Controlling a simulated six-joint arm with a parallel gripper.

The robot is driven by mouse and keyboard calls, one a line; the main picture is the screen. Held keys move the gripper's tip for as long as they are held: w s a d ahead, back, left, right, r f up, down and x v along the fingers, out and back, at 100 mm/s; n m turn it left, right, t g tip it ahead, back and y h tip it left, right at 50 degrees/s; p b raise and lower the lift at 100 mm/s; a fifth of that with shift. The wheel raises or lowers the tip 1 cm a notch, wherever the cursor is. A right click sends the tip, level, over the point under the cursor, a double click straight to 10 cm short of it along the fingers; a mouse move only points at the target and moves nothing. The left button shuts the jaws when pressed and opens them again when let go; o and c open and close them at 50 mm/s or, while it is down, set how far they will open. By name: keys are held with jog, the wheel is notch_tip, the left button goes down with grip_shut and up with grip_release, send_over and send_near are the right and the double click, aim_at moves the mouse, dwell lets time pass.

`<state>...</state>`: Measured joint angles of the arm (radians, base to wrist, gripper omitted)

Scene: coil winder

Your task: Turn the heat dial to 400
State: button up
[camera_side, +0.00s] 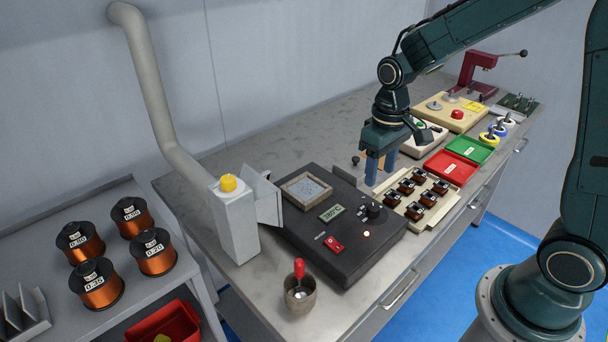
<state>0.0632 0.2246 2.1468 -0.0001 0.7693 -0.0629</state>
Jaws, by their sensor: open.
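The heat dial (373,211) is a small black knob on the right part of a black heater box (305,245). Left of the dial is a small greenish display (332,213), whose digits are too small to read surely. A red switch (333,244) and a small lit lamp (366,234) are nearer the front of the box.
A cream tray of small coils (388,197) lies right of the box. Red (450,167) and green (470,148) trays lie beyond it. A grey post with a yellow cap (235,220) stands left of the box. A cup with a red-handled tool (300,296) stands in front.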

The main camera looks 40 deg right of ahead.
jog(key=shift+r, duration=2)
jog(key=s+a+r+t, duration=0.1)
jog(key=s+r+t, duration=0.1)
jog(key=s+r, duration=0.3)
jog(key=s+a+r+t, duration=0.1)
jog(key=s+r+t, duration=0.2)
jog(key=s, duration=0.9)
jog(key=shift+r+t, duration=0.3)
jog(key=shift+r, duration=0.6)
